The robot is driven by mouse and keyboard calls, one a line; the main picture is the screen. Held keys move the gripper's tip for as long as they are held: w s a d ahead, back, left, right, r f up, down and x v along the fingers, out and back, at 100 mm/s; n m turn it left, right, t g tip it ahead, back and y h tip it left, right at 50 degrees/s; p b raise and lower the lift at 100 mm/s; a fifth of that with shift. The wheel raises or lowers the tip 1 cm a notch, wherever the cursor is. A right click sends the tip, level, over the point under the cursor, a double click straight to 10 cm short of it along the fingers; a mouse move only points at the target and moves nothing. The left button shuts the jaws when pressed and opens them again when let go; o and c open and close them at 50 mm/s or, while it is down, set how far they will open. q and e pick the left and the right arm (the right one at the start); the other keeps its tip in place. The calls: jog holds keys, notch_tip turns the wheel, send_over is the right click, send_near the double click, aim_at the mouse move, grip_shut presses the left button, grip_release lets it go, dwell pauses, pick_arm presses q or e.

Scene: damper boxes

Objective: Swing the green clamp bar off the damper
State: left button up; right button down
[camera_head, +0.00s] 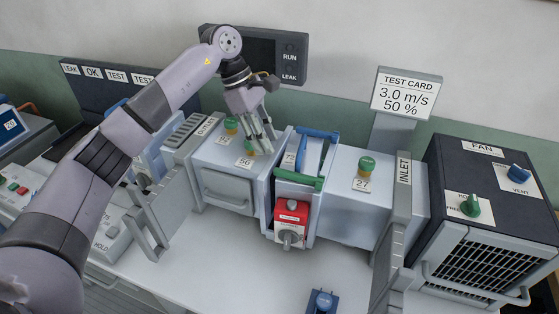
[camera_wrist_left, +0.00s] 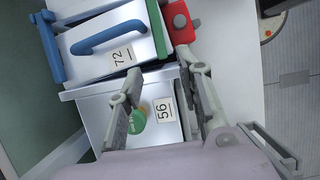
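The green clamp bar (camera_head: 299,181) lies across the front top edge of the damper (camera_head: 289,160) in the middle of the duct. In the left wrist view the green bar (camera_wrist_left: 158,32) runs along the edge of the damper plate (camera_wrist_left: 137,66), which is labelled 72 and has a blue handle (camera_wrist_left: 107,36). My left gripper (camera_head: 263,147) is over the grey box labelled 56, left of the damper and apart from the bar. In the wrist view its fingers (camera_wrist_left: 165,73) are spread, with nothing gripped between them. My right gripper is not in view.
A red block with a grey knob (camera_head: 291,212) sits below the bar. Green knobs stand on the neighbouring boxes, one near my fingers and one (camera_head: 367,164) by label 27. A small blue device (camera_head: 322,302) is on the table in front. The fan box (camera_head: 490,180) stands at right.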

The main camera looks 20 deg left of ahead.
aim_at(282, 170)
pick_arm(q)
jog(key=p+x, duration=0.2)
jog(key=x, duration=0.5)
jog(key=shift+d+f, duration=0.2)
jog(key=shift+d, duration=0.05)
jog(key=shift+d+f, duration=0.2)
jog(key=shift+f, duration=0.4)
jog(key=shift+c, duration=0.5)
grip_shut()
